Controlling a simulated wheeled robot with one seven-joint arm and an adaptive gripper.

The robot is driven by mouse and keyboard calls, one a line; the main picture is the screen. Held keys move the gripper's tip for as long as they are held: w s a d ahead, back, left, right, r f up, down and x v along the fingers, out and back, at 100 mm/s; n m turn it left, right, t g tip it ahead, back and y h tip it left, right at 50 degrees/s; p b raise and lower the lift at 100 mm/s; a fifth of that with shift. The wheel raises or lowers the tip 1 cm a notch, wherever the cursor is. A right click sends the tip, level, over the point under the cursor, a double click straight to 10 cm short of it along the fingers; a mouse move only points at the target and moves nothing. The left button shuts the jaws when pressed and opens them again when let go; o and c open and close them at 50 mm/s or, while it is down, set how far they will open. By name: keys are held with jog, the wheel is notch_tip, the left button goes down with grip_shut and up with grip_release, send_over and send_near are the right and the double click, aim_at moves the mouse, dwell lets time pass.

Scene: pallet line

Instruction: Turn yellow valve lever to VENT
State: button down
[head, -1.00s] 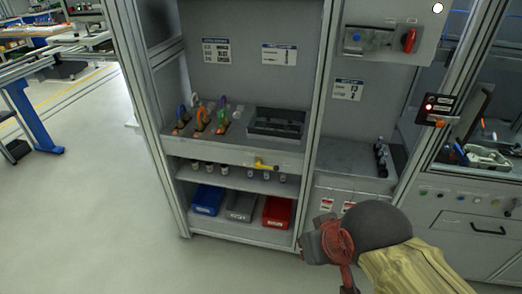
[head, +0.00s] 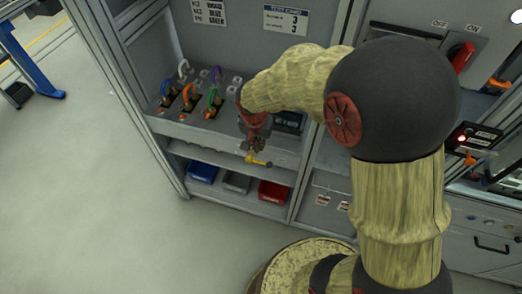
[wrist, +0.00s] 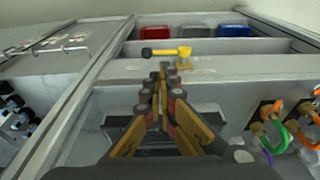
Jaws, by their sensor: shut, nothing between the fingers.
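The yellow valve lever (head: 260,161) is on the front edge of the cabinet's work shelf. It points to the right in the head view. In the wrist view the lever (wrist: 168,52) lies sideways, with its yellow hub at the right and a dark knob at the left end. My gripper (head: 256,147) is shut and empty, just above and behind the lever. In the wrist view its fingertips (wrist: 169,68) are together, close to the lever with a small gap visible. A small label lies beside the hub; its words, including any VENT mark, are too small to read.
Coloured hooked cables (head: 190,95) stand on the shelf left of my gripper. A dark tray (head: 289,121) is partly hidden behind my arm. Blue (head: 203,173), grey (head: 237,182) and red (head: 272,192) bins sit on the lower shelf.

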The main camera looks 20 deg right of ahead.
aim_at(262, 163)
notch_tip(262, 163, down, 13)
jog(key=w+d+b, duration=0.1)
jog(key=w+b, duration=0.1)
jog(key=b, duration=0.1)
jog(key=shift+d, duration=0.25)
jog(key=shift+f, duration=0.15)
jog(key=shift+s+d, duration=0.1)
jog(key=shift+d, duration=0.05)
jog(key=shift+f, duration=0.1)
dwell(0.3)
